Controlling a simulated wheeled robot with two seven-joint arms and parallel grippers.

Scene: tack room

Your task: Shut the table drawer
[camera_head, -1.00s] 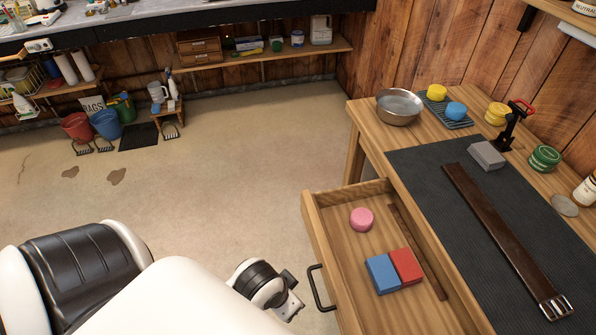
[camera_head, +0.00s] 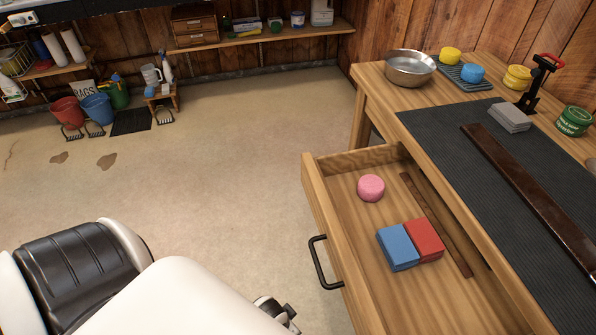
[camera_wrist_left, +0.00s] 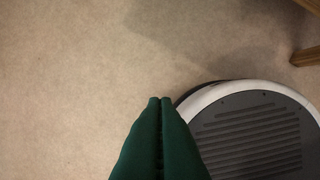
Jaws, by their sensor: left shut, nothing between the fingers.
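The table drawer (camera_head: 312,185) is pulled well out from the wooden table (camera_head: 369,88). Its black bar handle (camera_head: 322,264) is on the front face, toward the left. Inside lie a pink round sponge (camera_head: 371,188), a blue block (camera_head: 398,247), a red block (camera_head: 425,239) and a brown strap (camera_head: 436,224). My left gripper (camera_wrist_left: 160,101) is shut and empty above the bare floor in the left wrist view. In the head view only a bit of my left wrist shows at the bottom edge, left of the handle and apart from it. My right gripper is out of view.
The tabletop holds a metal bowl (camera_head: 409,68), a dark mat (camera_head: 440,135), a leather strap (camera_head: 530,185), a grey block (camera_head: 510,116) and a green tin (camera_head: 574,121). Open floor (camera_head: 220,160) lies left of the drawer. Buckets (camera_head: 97,107) stand at the far wall.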

